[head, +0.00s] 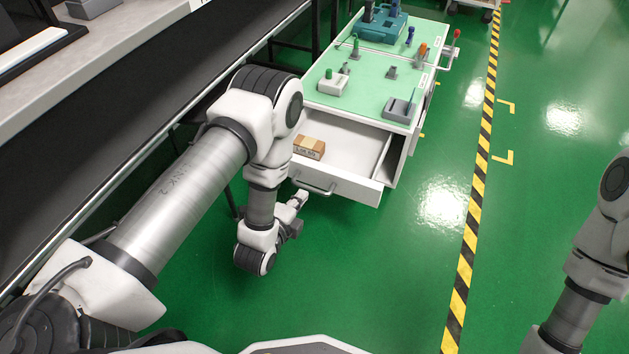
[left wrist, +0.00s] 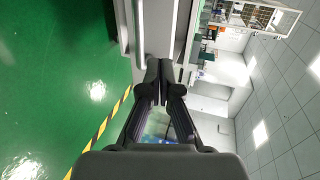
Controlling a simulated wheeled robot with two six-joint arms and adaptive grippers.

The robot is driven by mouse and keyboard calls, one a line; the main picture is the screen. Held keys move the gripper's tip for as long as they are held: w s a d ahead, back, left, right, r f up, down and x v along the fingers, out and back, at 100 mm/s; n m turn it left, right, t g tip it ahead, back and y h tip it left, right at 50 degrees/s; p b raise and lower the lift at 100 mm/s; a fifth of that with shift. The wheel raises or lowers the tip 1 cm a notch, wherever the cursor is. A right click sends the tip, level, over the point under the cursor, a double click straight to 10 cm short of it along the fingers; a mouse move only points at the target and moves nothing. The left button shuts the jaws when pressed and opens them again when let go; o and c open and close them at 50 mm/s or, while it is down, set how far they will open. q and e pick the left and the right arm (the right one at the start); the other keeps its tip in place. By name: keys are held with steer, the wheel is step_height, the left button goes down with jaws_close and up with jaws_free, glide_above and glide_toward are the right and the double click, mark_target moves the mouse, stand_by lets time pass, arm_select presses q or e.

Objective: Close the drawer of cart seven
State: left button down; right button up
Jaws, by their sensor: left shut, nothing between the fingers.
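The white cart (head: 400,150) has a green top, and its upper drawer (head: 345,184) stands pulled out toward me. A small brown and cream box (head: 309,148) lies inside the drawer on the left. A bar handle (head: 316,189) runs along the drawer front. My left gripper (head: 302,195) is shut and empty at the left end of the handle; I cannot tell whether it touches. In the left wrist view its closed fingers (left wrist: 161,88) point at a pale front. My right arm shows at the right edge, with its gripper out of view.
A black conveyor belt (head: 140,110) runs along the left. Holders and handheld tools stand on the cart top, with a teal case (head: 381,24) at the back. A yellow and black floor stripe (head: 478,180) runs to the right. The green floor before the drawer is clear.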

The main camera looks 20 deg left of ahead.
mark_target(319, 172)
arm_select(q)
steer(key=b+x, duration=0.2)
steer(key=x, duration=0.2)
steer(key=b+x, duration=0.1)
steer(key=x, duration=0.3)
steer(key=shift+w+r+b, duration=0.2)
steer(key=shift+b, duration=0.2)
steer(key=shift+w+r, duration=0.1)
steer(key=shift+w, duration=0.2)
steer(key=shift+w+r, duration=0.1)
arm_select(e)
step_height(319, 172, down, 5)
steer(key=shift+r, duration=0.2)
